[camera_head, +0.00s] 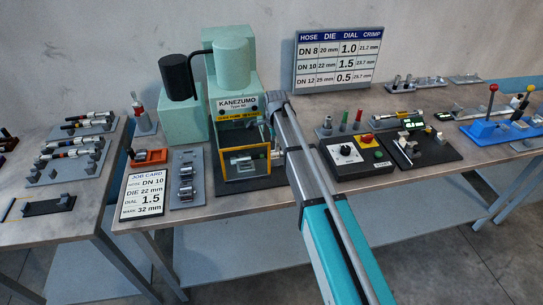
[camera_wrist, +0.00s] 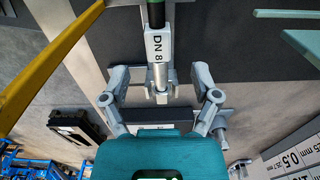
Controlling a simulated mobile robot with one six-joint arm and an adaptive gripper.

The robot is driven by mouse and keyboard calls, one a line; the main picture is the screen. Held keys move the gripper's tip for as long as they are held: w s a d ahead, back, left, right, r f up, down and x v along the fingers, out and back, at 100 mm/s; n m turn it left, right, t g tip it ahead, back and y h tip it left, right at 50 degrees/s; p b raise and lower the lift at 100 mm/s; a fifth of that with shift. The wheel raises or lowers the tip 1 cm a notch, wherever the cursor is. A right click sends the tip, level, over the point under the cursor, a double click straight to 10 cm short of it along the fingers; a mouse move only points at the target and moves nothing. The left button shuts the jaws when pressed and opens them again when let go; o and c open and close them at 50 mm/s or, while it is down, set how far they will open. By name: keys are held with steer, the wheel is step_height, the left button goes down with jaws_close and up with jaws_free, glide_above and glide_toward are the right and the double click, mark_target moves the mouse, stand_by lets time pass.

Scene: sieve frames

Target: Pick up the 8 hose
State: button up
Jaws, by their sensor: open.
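In the wrist view, a hose marked DN 8 (camera_wrist: 157,47) runs down from the top edge. It has a black and green upper part, a white label and a bare metal end fitting. My gripper (camera_wrist: 161,76) is open, with one finger on each side of the hose's metal end and a gap visible on both sides. In the head view my arm reaches to the right side of the teal Kanezumo press (camera_head: 238,105). My gripper is mostly hidden there, and I cannot clearly pick out the DN 8 hose.
A yellow bar (camera_wrist: 45,68) crosses the left of the wrist view, close to my gripper. In the head view, a control box (camera_head: 355,157) stands right of my arm. A job card (camera_head: 143,194) and a rack of hoses (camera_head: 70,160) are at left. A settings board (camera_head: 338,58) stands behind.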

mark_target(275, 153)
steer(key=f+b, duration=0.3)
steer(key=shift+s+f, duration=0.25)
steer(key=shift+s, duration=0.05)
steer(key=shift+f+b, duration=0.9)
steer(key=shift+b, duration=0.2)
steer(key=shift+c, duration=0.3)
jaws_close()
